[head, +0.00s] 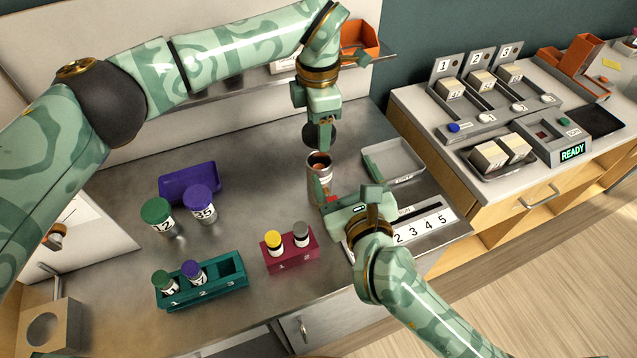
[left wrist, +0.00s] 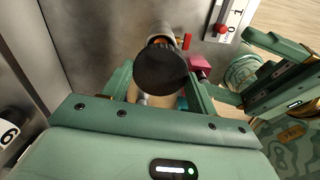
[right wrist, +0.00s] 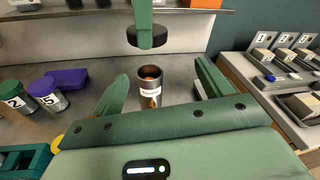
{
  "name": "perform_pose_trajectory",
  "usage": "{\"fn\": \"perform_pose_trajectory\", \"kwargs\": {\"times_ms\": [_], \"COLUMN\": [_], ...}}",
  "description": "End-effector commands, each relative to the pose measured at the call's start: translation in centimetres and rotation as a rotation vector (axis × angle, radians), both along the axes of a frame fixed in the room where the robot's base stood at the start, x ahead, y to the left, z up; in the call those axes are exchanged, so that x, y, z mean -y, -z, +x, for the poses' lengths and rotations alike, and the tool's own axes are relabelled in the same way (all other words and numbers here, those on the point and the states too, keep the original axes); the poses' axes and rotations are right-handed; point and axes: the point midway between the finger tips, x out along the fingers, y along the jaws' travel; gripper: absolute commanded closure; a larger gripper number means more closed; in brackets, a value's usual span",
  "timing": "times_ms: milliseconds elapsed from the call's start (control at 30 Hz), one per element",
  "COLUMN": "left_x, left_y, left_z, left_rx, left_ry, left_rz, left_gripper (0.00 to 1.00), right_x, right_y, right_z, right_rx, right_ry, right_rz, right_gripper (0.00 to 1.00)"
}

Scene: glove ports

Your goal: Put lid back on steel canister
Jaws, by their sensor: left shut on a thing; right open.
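The steel canister (head: 318,172) stands upright and uncovered on the steel bench, with something brown inside. It also shows in the right wrist view (right wrist: 150,88), where it stands between and beyond the fingers. My left gripper (head: 322,128) is shut on the dark round lid (head: 328,134) and holds it above the canister, apart from it. In the left wrist view the lid (left wrist: 160,70) is tilted toward the camera and hides much of the canister. My right gripper (right wrist: 160,85) is open, low beside the canister in the head view. Whether its fingers touch the canister cannot be told.
Green-lidded jar (head: 158,214) and purple-lidded jar (head: 200,203) stand left, before a purple bin (head: 188,184). A teal rack (head: 222,291) and a maroon rack (head: 290,259) hold vials in front. A grey tray (head: 395,162) and a numbered strip (head: 425,225) lie right.

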Motion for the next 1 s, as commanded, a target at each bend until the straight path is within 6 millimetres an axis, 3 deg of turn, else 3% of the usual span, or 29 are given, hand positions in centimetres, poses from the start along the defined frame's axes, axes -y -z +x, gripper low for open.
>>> {"fn": "perform_pose_trajectory", "kwargs": {"times_ms": [200,667,867,1000], "left_x": [0.2,0.2,0.2,0.2], "left_y": [-0.1,-0.1,-0.1,-0.1], "left_z": [0.0,0.0,0.0,0.0], "left_rx": [0.000,0.000,0.000,0.000], "left_ry": [-0.008,-0.009,-0.009,-0.009], "left_rz": [0.000,0.000,0.000,0.000], "left_gripper": [0.64,0.64,0.64,0.64], "right_x": [-1.1,-1.3,-1.9,-2.6], "right_y": [4.2,4.8,5.6,6.6], "right_z": [-1.0,-1.1,0.9,3.3], "right_rx": [-0.280,-0.321,-0.319,-0.318], "right_ry": [0.025,0.030,0.031,0.030], "right_rz": [0.155,0.173,0.171,0.171], "right_gripper": [0.22,0.22,0.22,0.22]}}
